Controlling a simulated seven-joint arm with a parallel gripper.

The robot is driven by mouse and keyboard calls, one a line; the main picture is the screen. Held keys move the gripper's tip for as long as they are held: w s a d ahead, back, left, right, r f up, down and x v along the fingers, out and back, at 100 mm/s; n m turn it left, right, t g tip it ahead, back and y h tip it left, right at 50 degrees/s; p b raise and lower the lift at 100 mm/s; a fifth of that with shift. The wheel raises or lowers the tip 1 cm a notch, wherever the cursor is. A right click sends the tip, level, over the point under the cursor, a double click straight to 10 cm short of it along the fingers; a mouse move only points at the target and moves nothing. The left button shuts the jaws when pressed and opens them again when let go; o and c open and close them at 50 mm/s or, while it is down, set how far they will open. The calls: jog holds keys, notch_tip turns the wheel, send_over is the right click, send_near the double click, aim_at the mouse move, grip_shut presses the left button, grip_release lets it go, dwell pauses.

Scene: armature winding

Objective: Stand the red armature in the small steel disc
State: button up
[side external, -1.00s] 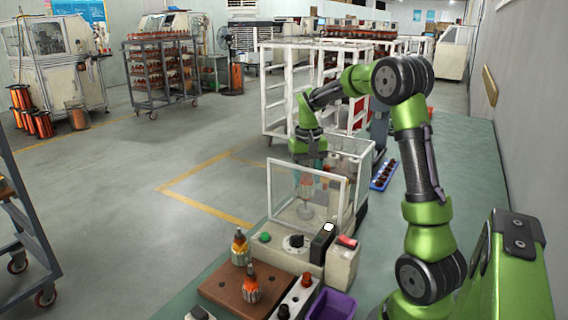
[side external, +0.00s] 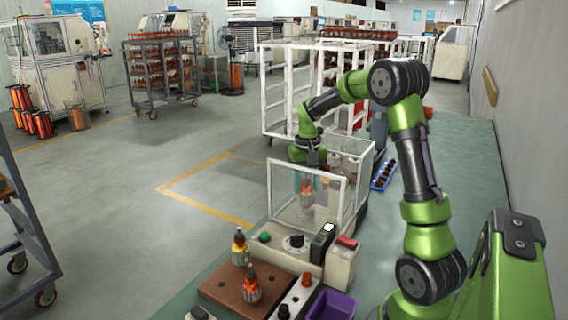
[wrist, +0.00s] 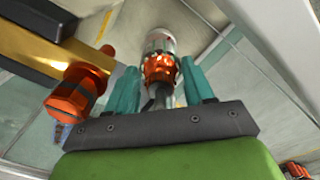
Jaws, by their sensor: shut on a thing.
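The red armature (side external: 307,190) is upright in my gripper (side external: 308,178), seen through the clear front panel of the machine box. The wrist view shows its red-orange winding and silver core (wrist: 160,62) between the teal fingers of my gripper (wrist: 160,85), which are shut on it. The small steel disc (side external: 305,212) is a pale patch low in the box, just under the armature. I cannot tell whether the armature's lower end touches the disc.
The white-framed clear panel (side external: 270,195) stands in front of my gripper. A control box with buttons (side external: 292,242) is before it. A brown block (side external: 218,286) holds two other armatures. A purple bin (side external: 332,305) is at front right. An orange, ridged part (wrist: 78,92) sits left of my fingers.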

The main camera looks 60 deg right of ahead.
dwell(0.4)
jog(key=o, duration=1.4)
jog(key=shift+r, duration=2.25)
jog(key=shift+r, duration=0.1)
